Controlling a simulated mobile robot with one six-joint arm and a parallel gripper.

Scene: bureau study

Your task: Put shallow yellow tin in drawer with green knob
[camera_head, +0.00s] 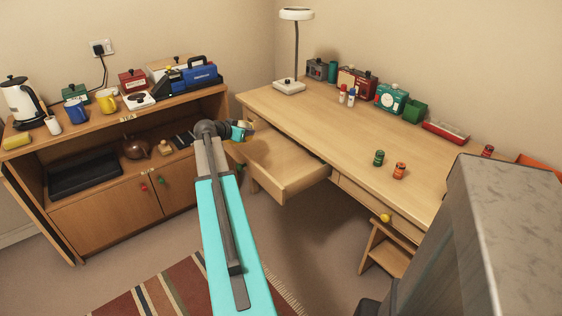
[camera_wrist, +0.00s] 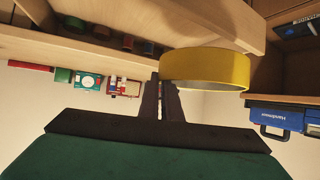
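The shallow yellow tin (camera_wrist: 205,68) shows large in the wrist view, right at my fingertips (camera_wrist: 160,85). The dark fingers are close together at its left side and appear to pinch its wall. In the head view my gripper (camera_head: 240,131) is up near the left end of the desk, by the open drawer; only a little yellow shows there. The drawer (camera_head: 290,168) is pulled out and its visible floor is bare. A small green knob (camera_head: 240,167) shows at its front, partly hidden by my arm.
The desk (camera_head: 320,120) carries a lamp, several boxes and small jars. A closed drawer with a yellow knob (camera_head: 385,217) is to the right. The cabinet (camera_head: 105,215) at left has red and green knobs. A blue toolbox (camera_head: 190,77) stands on top.

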